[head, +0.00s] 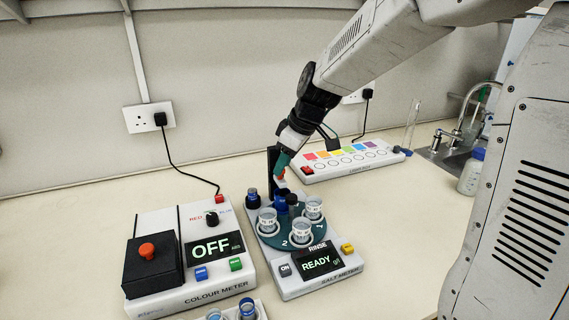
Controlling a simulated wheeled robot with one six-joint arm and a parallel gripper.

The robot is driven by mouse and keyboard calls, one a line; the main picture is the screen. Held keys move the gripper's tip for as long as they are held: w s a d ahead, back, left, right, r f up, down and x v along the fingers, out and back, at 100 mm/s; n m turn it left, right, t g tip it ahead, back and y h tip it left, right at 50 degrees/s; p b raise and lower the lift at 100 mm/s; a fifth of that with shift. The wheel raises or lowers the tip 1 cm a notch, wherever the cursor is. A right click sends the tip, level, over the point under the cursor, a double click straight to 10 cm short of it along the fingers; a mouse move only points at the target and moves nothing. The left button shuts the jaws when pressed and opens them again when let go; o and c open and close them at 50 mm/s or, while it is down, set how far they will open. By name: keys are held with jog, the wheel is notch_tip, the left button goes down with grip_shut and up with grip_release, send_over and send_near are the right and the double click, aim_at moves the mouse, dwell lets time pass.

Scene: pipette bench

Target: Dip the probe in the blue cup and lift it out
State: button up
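The salt meter (289,285) stands in the middle of the bench with its screen reading READY. Its teal turntable (285,241) carries several clear cups, one of them the front clear cup (301,232). A dark blue cup-like piece (281,205) sits at its back, under my gripper, partly hidden. Another dark blue piece (253,199) stands at the back left. My gripper (283,164) points down above the back of the turntable, by a black upright post (272,163). Teal, red and white parts show at its tip; I cannot tell fingers from probe, nor whether the tip touches the blue piece.
The colour meter (170,294), reading OFF, stands close on the left. A strip with coloured squares (340,164) lies behind to the right. Vials (247,308) sit at the front edge of view. A bottle (471,172) and sink are at right. The bench at front right is clear.

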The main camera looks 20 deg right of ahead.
jog(key=shift+w+a+f, duration=0.1)
jog(key=shift+a+f, duration=0.05)
jog(key=shift+f, duration=0.3)
grip_shut()
jog(key=shift+w+r, duration=0.1)
jog(key=shift+r, duration=2.8)
grip_release()
jog(key=shift+r, duration=0.1)
